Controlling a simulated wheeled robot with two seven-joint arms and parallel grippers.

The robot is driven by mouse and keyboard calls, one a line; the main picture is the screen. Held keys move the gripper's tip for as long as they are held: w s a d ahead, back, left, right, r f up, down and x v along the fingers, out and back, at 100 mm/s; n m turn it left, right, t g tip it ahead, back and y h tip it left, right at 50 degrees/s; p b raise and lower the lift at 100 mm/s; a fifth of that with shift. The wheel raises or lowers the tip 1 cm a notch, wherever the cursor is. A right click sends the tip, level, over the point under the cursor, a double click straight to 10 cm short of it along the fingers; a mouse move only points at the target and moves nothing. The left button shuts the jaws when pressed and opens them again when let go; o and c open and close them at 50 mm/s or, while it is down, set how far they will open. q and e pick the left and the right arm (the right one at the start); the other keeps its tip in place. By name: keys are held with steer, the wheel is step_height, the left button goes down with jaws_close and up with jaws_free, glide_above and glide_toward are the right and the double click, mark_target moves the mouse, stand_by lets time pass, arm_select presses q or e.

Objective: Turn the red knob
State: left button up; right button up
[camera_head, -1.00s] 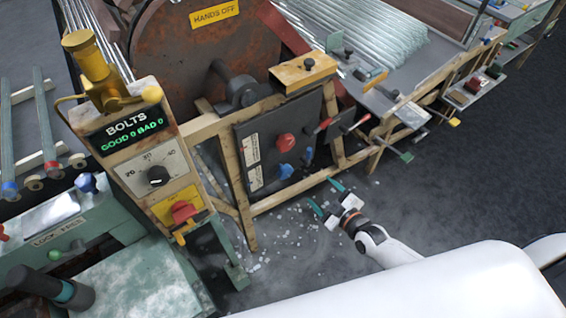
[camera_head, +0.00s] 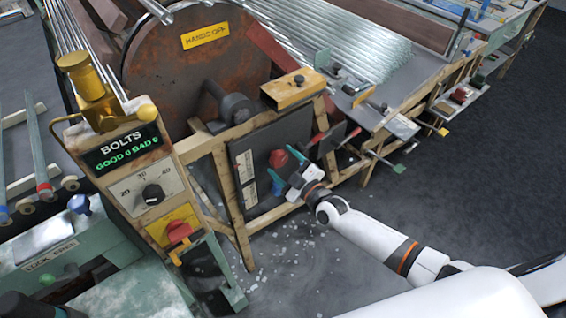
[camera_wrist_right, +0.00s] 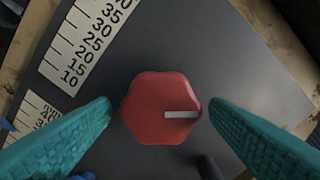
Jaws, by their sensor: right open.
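The red knob (camera_head: 277,158) sits on a dark panel (camera_head: 262,140) in the wooden frame, partly covered by my right gripper in the head view. In the right wrist view the red knob (camera_wrist_right: 150,100) is scalloped, with a white pointer mark aimed right. My right gripper (camera_head: 283,167) is open, with its teal fingers on either side of the knob. In the right wrist view the fingertips are close to the knob's left and right sides; contact cannot be told. My left gripper is not in view.
Scale labels (camera_wrist_right: 85,40) lie left of the knob on the panel. A dark lever (camera_wrist_right: 208,167) is below it. Glass tubes (camera_head: 350,40) lie behind.

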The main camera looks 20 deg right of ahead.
steer(key=shift+w+a, duration=0.15)
steer(key=shift+w, duration=0.2)
steer(key=c, duration=1)
steer(key=shift+o, duration=0.2)
steer(key=shift+m, duration=0.3)
